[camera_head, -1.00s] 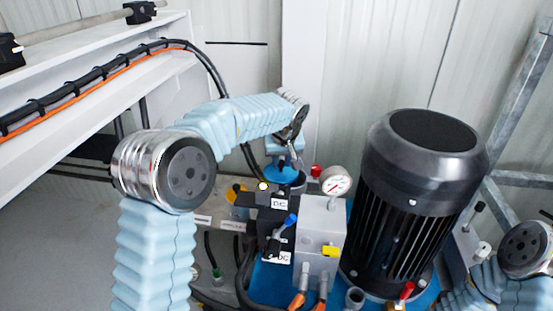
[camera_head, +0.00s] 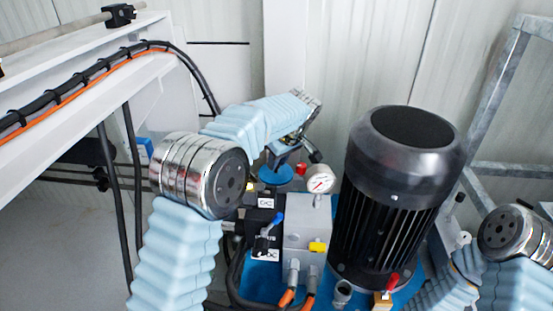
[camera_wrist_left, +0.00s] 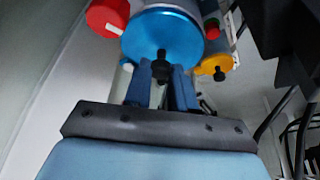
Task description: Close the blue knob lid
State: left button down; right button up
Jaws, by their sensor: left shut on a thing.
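The blue lid (camera_head: 276,175) is a round disc at the middle of the pump unit in the head view, left of the gauge. In the left wrist view the blue lid (camera_wrist_left: 165,36) fills the top middle, with a small black knob (camera_wrist_left: 160,70) at its near edge. My left gripper (camera_head: 286,156) reaches over the lid from behind. In the wrist view my left gripper (camera_wrist_left: 161,80) has its two blue fingers on either side of the knob, shut on it. How fully the lid is seated cannot be told. My right gripper is out of view.
A big black motor (camera_head: 394,195) stands right of the lid. A pressure gauge (camera_head: 319,179) on a grey block (camera_head: 307,235) is close by. A red cap (camera_wrist_left: 108,17) and a yellow part (camera_wrist_left: 214,66) flank the lid. Black hoses and a white beam are at left.

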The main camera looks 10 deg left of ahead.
pick_arm(q)
jog(key=c, duration=0.9)
grip_release()
jog(key=shift+c, duration=0.2)
jog(key=p+v, duration=0.1)
jog(key=v, duration=1.2)
jog(key=shift+d+r, duration=0.15)
jog(key=shift+r, duration=0.2)
